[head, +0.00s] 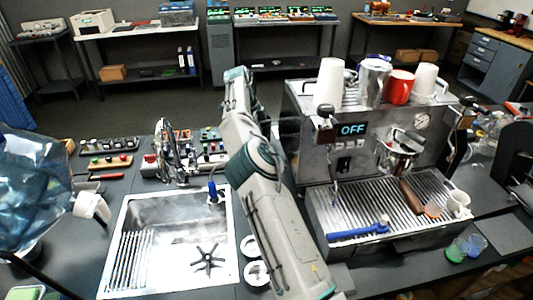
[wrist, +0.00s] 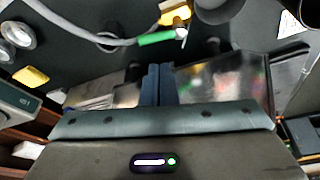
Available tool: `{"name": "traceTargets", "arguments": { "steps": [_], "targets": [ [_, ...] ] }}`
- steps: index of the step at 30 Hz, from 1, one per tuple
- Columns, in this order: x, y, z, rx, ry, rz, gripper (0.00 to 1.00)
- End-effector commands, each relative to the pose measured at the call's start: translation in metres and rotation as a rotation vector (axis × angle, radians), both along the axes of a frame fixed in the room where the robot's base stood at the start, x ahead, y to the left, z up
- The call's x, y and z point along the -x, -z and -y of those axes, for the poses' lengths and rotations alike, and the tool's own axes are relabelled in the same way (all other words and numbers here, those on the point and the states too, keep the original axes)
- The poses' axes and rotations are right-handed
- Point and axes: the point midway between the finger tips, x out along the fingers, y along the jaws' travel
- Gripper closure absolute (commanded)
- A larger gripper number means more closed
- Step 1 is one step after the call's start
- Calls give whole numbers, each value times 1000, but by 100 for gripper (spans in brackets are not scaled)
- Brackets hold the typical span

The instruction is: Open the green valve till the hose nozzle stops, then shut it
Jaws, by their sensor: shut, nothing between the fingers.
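In the wrist view, a green valve handle (wrist: 157,38) lies at the top centre, next to a yellow fitting (wrist: 174,15) and a grey hose (wrist: 80,32) that curves in from the upper left. My gripper (wrist: 157,72) is shut and empty. Its fingertips appear just below the green handle in the picture, apart from it. In the head view my arm crosses the middle between the sink and the espresso machine; I cannot make out the fingertips or the green valve there. A blue-topped piece (head: 213,191) stands at the sink's back right corner; I cannot tell whether it is the hose nozzle.
The steel sink (head: 135,215) is left of my arm, with a large water bottle (head: 32,190) further left. The espresso machine (head: 350,165) stands right, with cups on top and a blue-handled tool (head: 358,232) on its drip tray. Another yellow piece (wrist: 31,76) shows in the wrist view.

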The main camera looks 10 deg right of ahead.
Motion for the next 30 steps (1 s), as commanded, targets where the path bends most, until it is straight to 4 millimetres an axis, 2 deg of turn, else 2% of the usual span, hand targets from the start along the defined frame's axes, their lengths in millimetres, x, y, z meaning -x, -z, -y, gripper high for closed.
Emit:
{"name": "traceTargets", "arguments": {
  "steps": [21,30],
  "targets": [
    [6,91,25,1,-1,-12,100],
    [6,100,29,1,-1,-8,100]
  ]
}}
